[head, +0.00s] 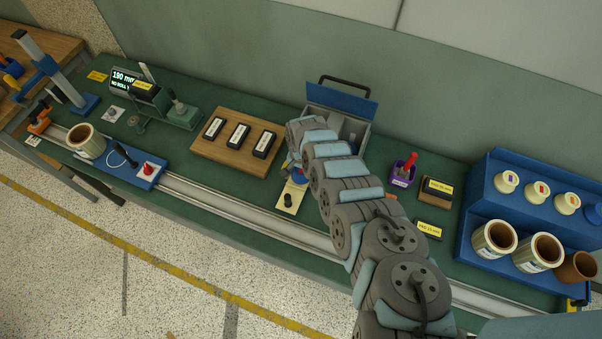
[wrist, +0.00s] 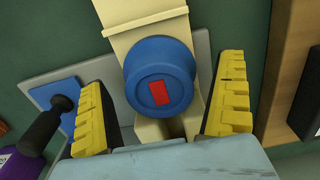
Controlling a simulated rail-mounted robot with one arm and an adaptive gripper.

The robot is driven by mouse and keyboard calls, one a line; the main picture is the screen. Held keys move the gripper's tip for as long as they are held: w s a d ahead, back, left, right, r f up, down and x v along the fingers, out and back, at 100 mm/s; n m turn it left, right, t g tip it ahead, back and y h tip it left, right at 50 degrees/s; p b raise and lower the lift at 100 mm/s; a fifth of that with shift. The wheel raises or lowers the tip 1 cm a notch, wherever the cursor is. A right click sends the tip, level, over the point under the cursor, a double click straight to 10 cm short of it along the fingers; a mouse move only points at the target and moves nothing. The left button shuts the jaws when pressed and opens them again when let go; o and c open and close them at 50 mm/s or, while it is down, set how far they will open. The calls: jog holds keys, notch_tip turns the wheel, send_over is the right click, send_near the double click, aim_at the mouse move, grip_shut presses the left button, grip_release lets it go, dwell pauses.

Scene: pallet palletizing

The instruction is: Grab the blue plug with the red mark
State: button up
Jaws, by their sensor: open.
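The blue plug (wrist: 150,72) with a red rectangular mark (wrist: 160,92) sits on a cream fixture (wrist: 135,14) in the wrist view. My gripper (wrist: 163,76) is open, with one yellow ridged finger on each side of the plug. Gaps show between the plug and both fingers, so I see no contact. In the head view, the cream fixture's plate (head: 293,192) shows below the end of my arm, and my arm mostly hides the plug.
A wooden board (head: 218,156) with black blocks lies left of the fixture. An open box with a blue lid (head: 342,96) stands behind my arm. A purple cup (head: 402,178) stands to the right. A blue rack (head: 479,193) holds cream plugs and several pots.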

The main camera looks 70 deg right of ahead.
jog(key=c, duration=1.2)
jog(key=shift+c, duration=0.2)
jog(key=shift+r, duration=0.1)
